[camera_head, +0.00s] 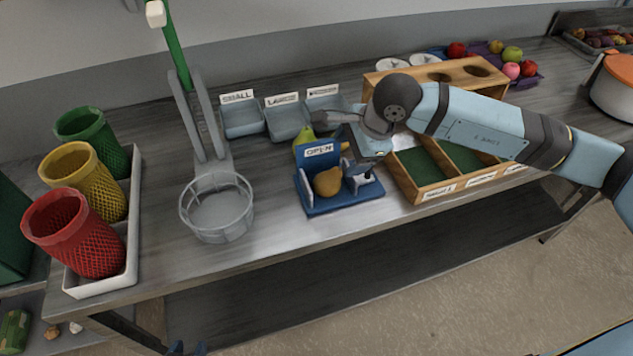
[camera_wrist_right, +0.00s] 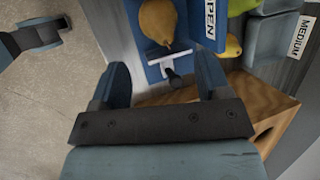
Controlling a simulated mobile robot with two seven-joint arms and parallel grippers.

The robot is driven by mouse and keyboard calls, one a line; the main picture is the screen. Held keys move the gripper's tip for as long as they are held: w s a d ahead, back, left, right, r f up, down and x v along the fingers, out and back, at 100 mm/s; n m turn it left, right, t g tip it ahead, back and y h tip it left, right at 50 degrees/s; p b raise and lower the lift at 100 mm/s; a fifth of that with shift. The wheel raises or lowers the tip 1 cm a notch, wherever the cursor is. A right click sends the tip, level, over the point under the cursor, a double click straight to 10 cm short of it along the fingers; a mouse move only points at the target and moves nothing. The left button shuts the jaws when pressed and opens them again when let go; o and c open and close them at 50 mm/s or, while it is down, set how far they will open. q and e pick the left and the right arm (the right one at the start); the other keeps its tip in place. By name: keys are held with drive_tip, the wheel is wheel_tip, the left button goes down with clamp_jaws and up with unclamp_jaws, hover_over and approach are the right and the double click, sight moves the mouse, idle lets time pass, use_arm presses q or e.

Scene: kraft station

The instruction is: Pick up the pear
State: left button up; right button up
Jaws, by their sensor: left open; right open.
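A yellow-orange pear (camera_head: 328,182) lies in a blue holder (camera_head: 345,206) marked OPEN; it also shows in the right wrist view (camera_wrist_right: 158,20). A green pear (camera_head: 304,149) stands behind the holder, partly hidden by its sign. In the right wrist view a yellow fruit (camera_wrist_right: 232,46) lies beyond the sign. My right gripper (camera_head: 364,172) is open and empty at the holder's right side, its fingers apart (camera_wrist_right: 162,80) and short of the yellow-orange pear. Only the tips of my left gripper (camera_head: 187,348) show at the bottom edge, apart and away from the pears.
Small labelled grey bins (camera_head: 286,122) stand behind. A clear basket (camera_head: 217,213) is left of the holder, and a wooden divided box (camera_head: 407,186) is close on the right. Red, yellow and green mesh cups (camera_head: 74,234) stand far left. Bare table lies between basket and holder.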

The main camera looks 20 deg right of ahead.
sight(327, 181)
drive_tip(key=p+x, duration=0.1)
drive_tip(key=x, duration=0.6)
drive_tip(key=shift+a+f, duration=0.15)
drive_tip(key=shift+f, duration=0.25)
drive_tip(key=x, duration=0.1)
drive_tip(key=p+x, duration=0.1)
drive_tip(key=x, duration=0.3)
drive_tip(key=shift+s+a, duration=0.2)
drive_tip(key=shift+a, duration=0.1)
drive_tip(key=shift+s, duration=0.15)
drive_tip(key=shift+f, duration=0.2)
drive_tip(key=c, duration=0.7)
